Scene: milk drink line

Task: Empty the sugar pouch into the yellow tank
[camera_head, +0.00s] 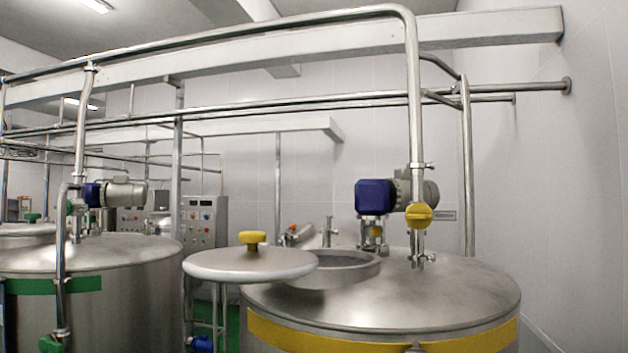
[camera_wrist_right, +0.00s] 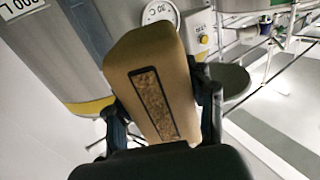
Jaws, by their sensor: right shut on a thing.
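The yellow tank is the steel tank with a yellow band (camera_head: 380,338) at the front right of the head view. Its round opening (camera_head: 345,262) in the top is uncovered. The round lid (camera_head: 250,264) with a yellow knob is swung out to the left of the opening. In the right wrist view my right gripper (camera_wrist_right: 165,120) is shut on the brown sugar pouch (camera_wrist_right: 150,60), which has a window showing brown grains. The pouch looks closed at the end I see. Neither gripper nor the pouch shows in the head view.
A second steel tank with a green band (camera_head: 50,285) stands to the left. A control cabinet (camera_head: 203,222) stands behind, between the tanks. A blue motor (camera_head: 376,196) and a vertical pipe (camera_head: 414,120) rise beside the opening. The wrist view shows a round gauge (camera_wrist_right: 160,13).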

